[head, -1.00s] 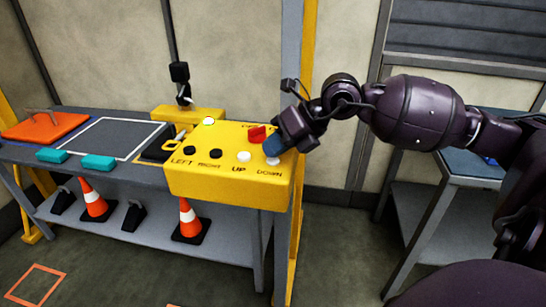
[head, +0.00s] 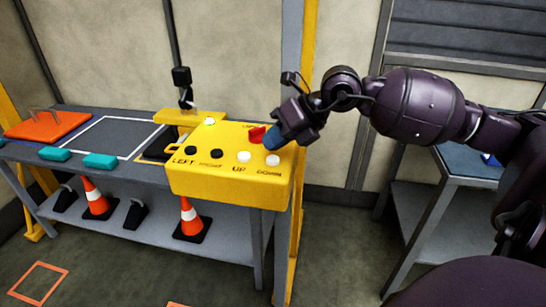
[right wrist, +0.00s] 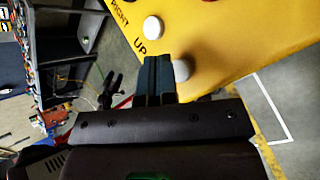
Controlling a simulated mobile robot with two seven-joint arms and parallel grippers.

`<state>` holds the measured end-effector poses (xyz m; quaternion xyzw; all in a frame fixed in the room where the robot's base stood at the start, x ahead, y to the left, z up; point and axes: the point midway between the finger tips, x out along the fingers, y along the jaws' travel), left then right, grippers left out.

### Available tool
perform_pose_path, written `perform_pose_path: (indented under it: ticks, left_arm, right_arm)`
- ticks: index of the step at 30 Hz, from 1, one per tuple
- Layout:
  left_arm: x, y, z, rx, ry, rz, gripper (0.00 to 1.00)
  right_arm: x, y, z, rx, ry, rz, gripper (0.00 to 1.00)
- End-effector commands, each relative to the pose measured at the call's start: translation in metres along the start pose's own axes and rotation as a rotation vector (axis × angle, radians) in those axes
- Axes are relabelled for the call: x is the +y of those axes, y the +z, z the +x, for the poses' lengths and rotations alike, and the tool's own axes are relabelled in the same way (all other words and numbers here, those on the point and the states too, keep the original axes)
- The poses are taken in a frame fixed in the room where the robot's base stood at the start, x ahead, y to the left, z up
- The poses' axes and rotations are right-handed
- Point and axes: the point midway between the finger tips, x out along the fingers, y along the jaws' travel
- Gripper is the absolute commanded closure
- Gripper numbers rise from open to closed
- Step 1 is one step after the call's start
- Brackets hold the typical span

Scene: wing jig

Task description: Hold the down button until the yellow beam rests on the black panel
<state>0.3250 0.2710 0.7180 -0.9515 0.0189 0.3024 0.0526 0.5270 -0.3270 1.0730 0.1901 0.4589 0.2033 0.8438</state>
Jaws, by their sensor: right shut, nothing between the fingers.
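The yellow control box (head: 225,183) carries the buttons LEFT, RIGHT, UP and DOWN. The white DOWN button (head: 272,160) is uncovered in the head view. My right gripper (head: 273,139) is shut and empty, with its blue-grey fingertips just above and behind that button, apparently apart from it. In the right wrist view the shut fingers (right wrist: 155,80) partly hide the DOWN button (right wrist: 182,70). The yellow beam (head: 174,117) hangs under a black hook behind the box. The black panel (head: 155,151) lies below it, partly hidden by the box; I cannot tell whether they touch. My left gripper is not in view.
A red switch (head: 256,134) sits on the box close to my fingers. The white UP button (head: 244,157) is left of DOWN. The grey bench holds an orange plate (head: 45,124) and teal blocks (head: 99,160). Cones (head: 190,218) stand on its lower shelf. A yellow post (head: 299,150) rises behind the box.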

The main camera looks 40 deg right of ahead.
Motion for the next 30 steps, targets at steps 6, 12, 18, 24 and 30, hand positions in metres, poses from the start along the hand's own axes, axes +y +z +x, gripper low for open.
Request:
perform_pose_path:
  ticks: [6,12,18,24,30]
  left_arm:
    - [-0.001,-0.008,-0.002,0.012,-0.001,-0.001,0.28]
    - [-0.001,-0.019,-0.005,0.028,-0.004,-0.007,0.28]
    - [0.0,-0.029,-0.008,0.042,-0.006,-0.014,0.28]
    - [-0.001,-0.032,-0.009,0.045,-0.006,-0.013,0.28]
    - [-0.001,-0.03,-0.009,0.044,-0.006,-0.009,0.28]
  right_arm:
    - [0.006,0.006,-0.009,-0.004,0.0,-0.003,1.0]
    - [0.015,0.015,-0.021,-0.005,0.001,-0.002,1.0]
    - [0.023,0.023,-0.032,-0.004,-0.001,-0.003,1.0]
    - [0.026,0.026,-0.035,-0.001,0.0,0.0,1.0]
    - [0.025,0.025,-0.035,0.0,0.0,0.0,1.0]
